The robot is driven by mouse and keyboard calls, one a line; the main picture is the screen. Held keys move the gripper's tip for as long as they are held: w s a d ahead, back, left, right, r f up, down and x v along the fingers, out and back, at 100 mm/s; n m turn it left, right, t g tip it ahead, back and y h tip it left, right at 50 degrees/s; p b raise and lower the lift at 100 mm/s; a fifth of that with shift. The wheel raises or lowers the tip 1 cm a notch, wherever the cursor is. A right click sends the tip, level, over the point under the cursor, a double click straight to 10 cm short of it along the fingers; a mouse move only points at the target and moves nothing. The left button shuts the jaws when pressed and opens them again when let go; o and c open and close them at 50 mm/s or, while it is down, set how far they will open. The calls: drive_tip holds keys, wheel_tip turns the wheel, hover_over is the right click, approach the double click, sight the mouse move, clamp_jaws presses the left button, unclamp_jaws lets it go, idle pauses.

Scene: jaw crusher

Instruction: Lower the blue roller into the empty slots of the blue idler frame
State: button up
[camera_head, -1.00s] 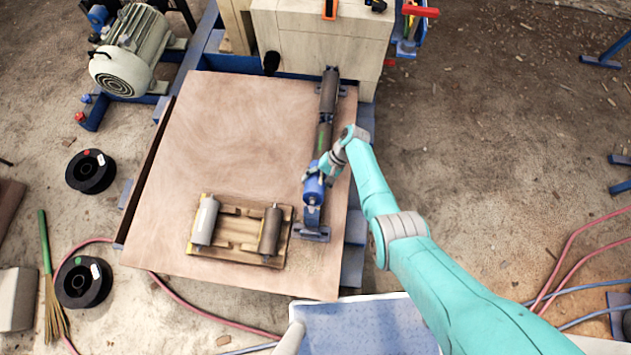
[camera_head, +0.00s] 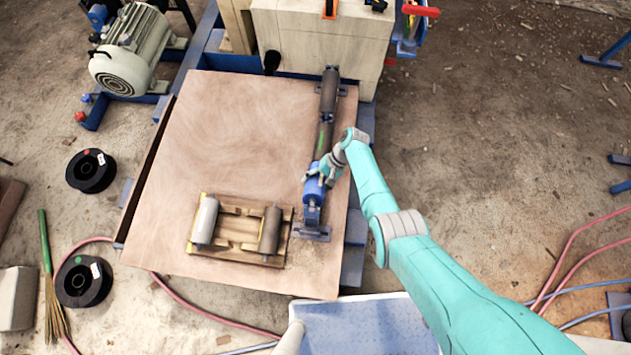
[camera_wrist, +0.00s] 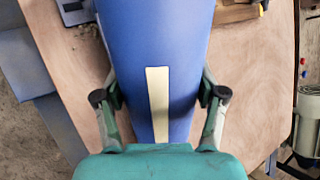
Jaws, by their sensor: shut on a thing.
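The blue roller (camera_head: 314,187) is held by my gripper (camera_head: 320,174) at the near end of the idler frame. In the wrist view the blue roller (camera_wrist: 150,50), with a pale strip along it, fills the space between the two fingers of my gripper (camera_wrist: 162,100). The idler frame (camera_head: 311,232) stands along the right side of the board, its near foot showing blue. Dark rollers (camera_head: 325,135) lie in its middle and far parts. The roller sits over or in the near section; whether its ends are in the slots is hidden.
A wooden pallet (camera_head: 240,247) with a grey roller (camera_head: 205,221) and a brown roller (camera_head: 270,230) lies left of the frame on the wooden board (camera_head: 230,130). A pale block (camera_head: 320,40) stands at the back. The board's middle left is clear.

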sight(324, 180)
drive_tip(key=shift+s+a+f, duration=0.1)
drive_tip(key=shift+s+f, duration=0.25)
drive_tip(key=shift+f, duration=0.35)
drive_tip(key=shift+s+a+f, duration=0.1)
drive_tip(key=shift+s+f, duration=0.2)
drive_tip(key=shift+f, duration=0.35)
idle(0.3)
drive_tip(key=o, duration=1.7)
drive_tip(key=shift+o, duration=1)
drive_tip(key=shift+s, duration=0.1)
drive_tip(key=shift+d, duration=0.1)
drive_tip(key=v, duration=1.2)
